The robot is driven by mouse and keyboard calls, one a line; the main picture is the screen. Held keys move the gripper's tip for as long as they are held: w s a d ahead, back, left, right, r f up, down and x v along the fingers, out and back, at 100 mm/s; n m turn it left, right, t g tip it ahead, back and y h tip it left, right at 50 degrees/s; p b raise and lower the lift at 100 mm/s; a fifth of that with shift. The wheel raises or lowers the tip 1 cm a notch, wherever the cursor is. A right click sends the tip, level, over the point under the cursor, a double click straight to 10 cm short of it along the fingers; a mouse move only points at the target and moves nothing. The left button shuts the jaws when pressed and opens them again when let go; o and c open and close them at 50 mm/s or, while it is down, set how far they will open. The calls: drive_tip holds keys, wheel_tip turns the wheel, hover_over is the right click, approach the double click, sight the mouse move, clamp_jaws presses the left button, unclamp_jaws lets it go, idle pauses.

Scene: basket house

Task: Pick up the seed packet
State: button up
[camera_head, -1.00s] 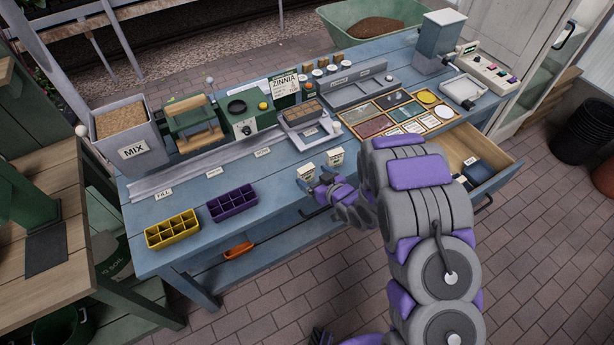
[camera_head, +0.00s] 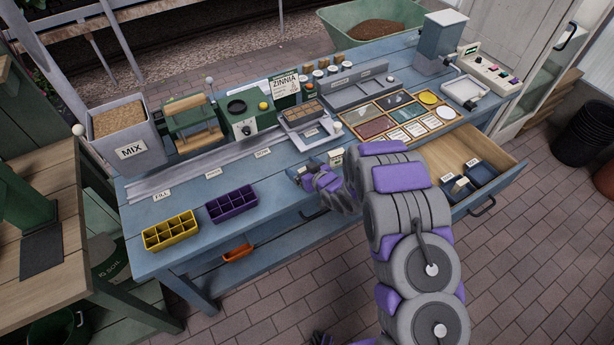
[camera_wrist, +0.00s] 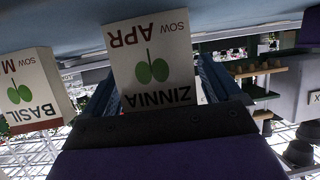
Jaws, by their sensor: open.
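In the wrist view, which is upside down, a white seed packet (camera_wrist: 150,65) marked ZINNIA, SOW APR with a green sprout stands between the two blue fingers of my gripper (camera_wrist: 158,85). The fingers are open on either side of it; I cannot tell whether they touch it. A second packet (camera_wrist: 32,88) marked BASIL stands apart, left of the gripper. In the head view my gripper (camera_head: 298,174) is at the bench's front edge and mostly hides the zinnia packet. The basil packet (camera_head: 336,155) shows partly beside my arm.
An open drawer (camera_head: 505,155) juts out at the right. A ZINNIA sign (camera_head: 284,86) stands behind.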

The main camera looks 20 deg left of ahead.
drive_tip(key=shift+a, duration=0.1)
drive_tip(key=shift+c, duration=0.8)
drive_tip(key=shift+d, duration=0.2)
drive_tip(key=c, duration=0.6)
drive_tip(key=shift+a, duration=0.1)
drive_tip(key=shift+c, duration=1.3)
drive_tip(key=shift+r, duration=0.5)
drive_tip(key=r, duration=0.1)
drive_tip(key=d+r+p, duration=0.1)
drive_tip(key=r, duration=0.1)
drive_tip(key=shift+s, duration=0.15)
drive_tip(key=s+d+r+p, duration=0.1)
drive_tip(key=s+d, duration=0.3)
drive_tip(key=d, duration=0.3)
drive_tip(key=s+d+p, duration=0.1)
drive_tip(key=s+d, duration=0.2)
drive_tip(key=d, duration=0.3)
drive_tip(key=w+d+r+m+t+h, duration=0.2)
drive_tip(key=w+d+r+m+h, duration=0.3)
drive_tip(key=d+r, duration=0.4)
drive_tip(key=w+d+r+m+t+h, duration=0.3)
drive_tip(key=w+d+r+m+h, duration=0.2)
drive_tip(key=d+r, duration=0.5)
drive_tip(key=d+h, duration=0.1)
drive_tip(key=d, duration=0.4)
drive_tip(key=shift+w+r+m, duration=0.25)
drive_tip(key=shift+m, duration=0.15)
